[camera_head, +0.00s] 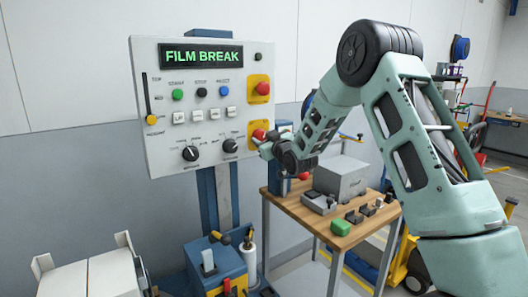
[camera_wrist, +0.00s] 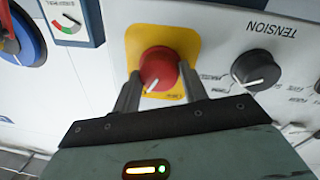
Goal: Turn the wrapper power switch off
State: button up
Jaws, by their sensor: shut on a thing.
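The wrapper control panel (camera_head: 205,75) is on the left in the head view, its display reading FILM BREAK. A red rotary switch on a yellow plate (camera_wrist: 190,42) sits at its lower right. My gripper (camera_wrist: 160,90) has one finger on each side of the red knob (camera_wrist: 158,66) and is shut on it. A white pointer mark on the knob points to the lower left in the wrist view. In the head view my gripper (camera_head: 266,142) partly covers the switch (camera_head: 258,134).
A black TENSION knob (camera_wrist: 255,69) is close beside the switch. A second red control (camera_head: 263,88) on a yellow plate is above it. A wooden workbench (camera_head: 345,238) with a grey box (camera_head: 341,177) stands below my arm.

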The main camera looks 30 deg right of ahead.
jog(key=n+b, duration=0.3)
jog(key=b, duration=0.1)
jog(key=n+b, duration=0.3)
jog(key=b, duration=0.2)
jog(key=n+b, duration=0.2)
jog(key=b, duration=0.2)
jog(key=shift+f+n+t+y+b, duration=0.3)
jog(key=shift+n+b, duration=0.05)
jog(key=shift+n, duration=0.05)
jog(key=n+b, duration=0.4)
jog(key=b, duration=0.1)
jog(key=shift+r+y, duration=0.1)
jog(key=shift+y, duration=0.3)
jog(key=shift+r+n+b, duration=0.2)
jog(key=shift+n+b, duration=1)
jog(key=shift+n, duration=0.1)
jog(key=o, duration=1)
jog(key=shift+w, duration=0.1)
jog(key=shift+f, duration=0.1)
